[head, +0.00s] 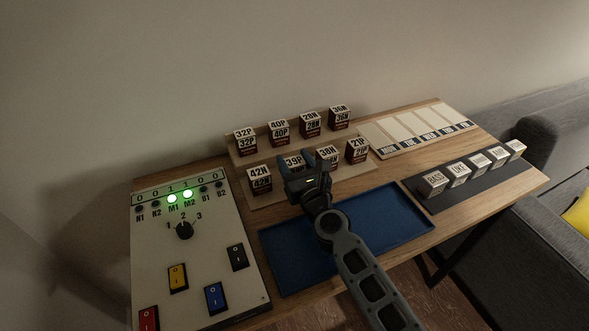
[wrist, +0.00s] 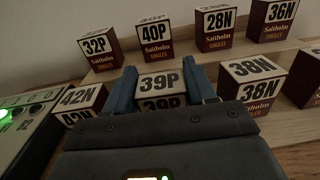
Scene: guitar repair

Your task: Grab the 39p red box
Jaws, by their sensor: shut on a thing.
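The 39P box (wrist: 160,84) has a white top and a white upper face with dark print. Its lower part is hidden behind my gripper in the wrist view. It stands in the front row between the 42N box (wrist: 84,100) and the 38N box (wrist: 255,82). In the head view the 39P box (head: 294,162) shows just behind my gripper (head: 308,166). My gripper (wrist: 162,92) has one finger on each side of the 39P box and is shut on it. I cannot tell whether the box is lifted off the wooden step.
The back row on the wooden stand holds 32P (head: 245,140), 40P, 28N and 36N boxes. A 21P box (head: 357,149) stands at the front right. A blue tray (head: 415,232) lies in front. A switch panel (head: 215,250) is at left, and silver-topped blocks (head: 433,184) are at right.

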